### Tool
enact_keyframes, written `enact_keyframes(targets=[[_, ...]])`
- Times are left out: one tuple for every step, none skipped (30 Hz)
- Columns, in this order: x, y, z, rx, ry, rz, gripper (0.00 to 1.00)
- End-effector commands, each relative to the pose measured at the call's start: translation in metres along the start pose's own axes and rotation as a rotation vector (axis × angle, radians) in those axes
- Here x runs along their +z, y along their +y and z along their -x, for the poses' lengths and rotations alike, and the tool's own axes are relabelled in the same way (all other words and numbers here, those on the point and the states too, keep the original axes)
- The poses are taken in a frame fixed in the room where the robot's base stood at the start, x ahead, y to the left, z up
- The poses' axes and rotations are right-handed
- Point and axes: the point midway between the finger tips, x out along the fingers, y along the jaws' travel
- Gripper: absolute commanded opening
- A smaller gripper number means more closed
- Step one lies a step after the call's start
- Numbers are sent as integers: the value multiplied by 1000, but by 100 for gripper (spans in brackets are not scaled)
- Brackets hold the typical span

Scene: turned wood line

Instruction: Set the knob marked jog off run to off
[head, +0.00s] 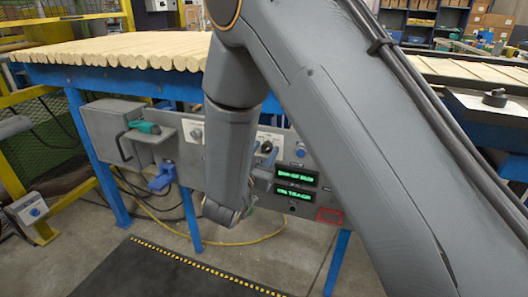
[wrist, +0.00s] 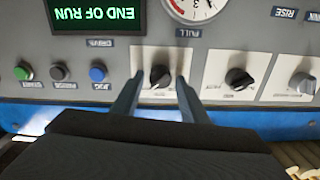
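A black knob (wrist: 160,76) on a white plate sits between the fingers of my gripper (wrist: 159,80) in the wrist view. The fingers stand apart, one on each side of the knob, with small gaps seen between them and it. The plate's small lettering is too blurred to read, so I cannot confirm the jog off run marking or the knob's setting. In the head view my gripper (head: 267,158) is at the grey control panel (head: 216,164), partly hidden by my arm.
The wrist view is upside down. Another black knob (wrist: 238,78) and a grey knob (wrist: 302,84) are to the right. Blue (wrist: 97,73), grey (wrist: 58,72) and green (wrist: 23,71) buttons are left. A lit "END OF RUN" display (wrist: 97,15) and a dial gauge (wrist: 193,6) are above.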

Motion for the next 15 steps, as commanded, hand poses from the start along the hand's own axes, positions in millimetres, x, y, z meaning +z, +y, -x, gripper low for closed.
enact_keyframes(targets=[[0, 0, 0, 0, 0, 0, 31], [0, 0, 0, 0, 0, 0, 26], [0, 0, 0, 0, 0, 0, 19], [0, 0, 0, 0, 0, 0, 14], [0, 0, 0, 0, 0, 0, 9], [0, 0, 0, 0, 0, 0, 5], [0, 0, 0, 0, 0, 0, 5], [0, 0, 0, 0, 0, 1, 5], [0, 0, 0, 0, 0, 2, 5], [0, 0, 0, 0, 0, 5, 5], [0, 0, 0, 0, 0, 8, 5], [0, 0, 0, 0, -1, 15, 5], [0, 0, 1, 0, -1, 22, 5], [0, 0, 1, 0, -1, 30, 5], [-1, 0, 1, 0, -1, 43, 5]])
